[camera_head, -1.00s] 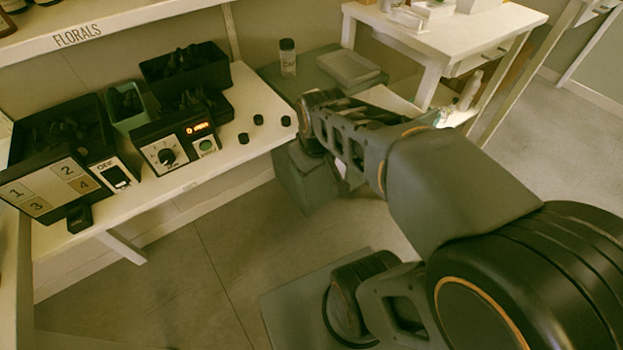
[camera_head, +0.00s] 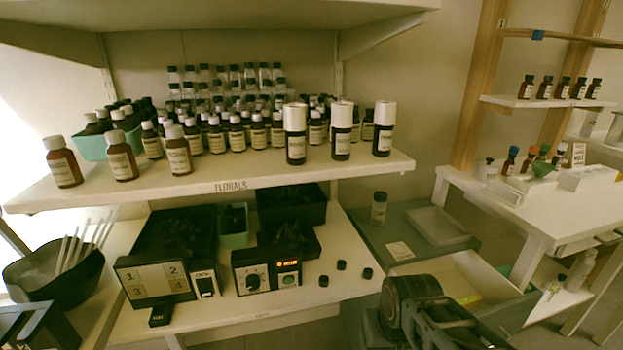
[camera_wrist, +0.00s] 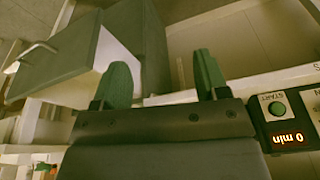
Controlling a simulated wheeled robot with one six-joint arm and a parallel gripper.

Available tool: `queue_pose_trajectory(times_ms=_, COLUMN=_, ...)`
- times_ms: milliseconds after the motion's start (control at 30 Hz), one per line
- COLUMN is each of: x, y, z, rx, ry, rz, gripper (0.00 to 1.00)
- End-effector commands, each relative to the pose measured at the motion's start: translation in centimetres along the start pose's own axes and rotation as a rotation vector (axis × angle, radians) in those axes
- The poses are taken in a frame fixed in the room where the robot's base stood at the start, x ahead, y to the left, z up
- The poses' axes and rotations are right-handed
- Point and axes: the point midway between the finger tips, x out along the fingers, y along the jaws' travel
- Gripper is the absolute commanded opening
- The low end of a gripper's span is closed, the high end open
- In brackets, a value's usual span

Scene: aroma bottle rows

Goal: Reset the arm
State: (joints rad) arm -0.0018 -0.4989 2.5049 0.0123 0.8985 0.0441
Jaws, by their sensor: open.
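My gripper (camera_wrist: 163,78) shows in the wrist view with its two green fingers spread apart and nothing between them. It cannot be made out in the head view, where only part of my arm shows at the bottom right. In the wrist view a box with a START button (camera_wrist: 277,108) and a "0 min" display lies to the right of the fingers. A grey drawer front (camera_wrist: 75,62) with a metal handle lies to their left.
The upper shelf (camera_head: 215,187) holds rows of brown bottles. The lower counter (camera_head: 335,297) holds black trays, a dial box (camera_head: 252,280) and small black caps. An open drawer (camera_head: 508,300) is at right, below a grey cabinet top (camera_head: 400,238) with a jar (camera_head: 379,207).

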Motion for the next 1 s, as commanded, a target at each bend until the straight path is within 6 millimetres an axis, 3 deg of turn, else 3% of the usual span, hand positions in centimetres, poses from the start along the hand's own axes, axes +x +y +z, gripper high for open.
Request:
queue_pose_trajectory(times_ms=33, x=-2.5, y=-0.1, z=-0.6, rx=0.012, ry=0.0, rz=-0.003, gripper=0.67)
queue_pose_trajectory(times_ms=167, x=-6.7, y=-0.5, z=-1.6, rx=0.062, ry=-0.001, rz=-0.011, gripper=0.67)
queue_pose_trajectory(times_ms=400, x=-16.0, y=-1.1, z=-3.7, rx=0.165, ry=-0.001, rz=-0.03, gripper=0.67)
queue_pose_trajectory(times_ms=633, x=-25.0, y=-1.0, z=-5.8, rx=0.081, ry=0.041, rz=-0.021, gripper=0.67)
queue_pose_trajectory(times_ms=800, x=-28.4, y=-0.8, z=-6.6, rx=-0.029, ry=0.072, rz=-0.004, gripper=0.67)
queue_pose_trajectory(times_ms=1000, x=-28.6, y=-0.7, z=-6.6, rx=-0.062, ry=0.08, rz=0.002, gripper=0.64)
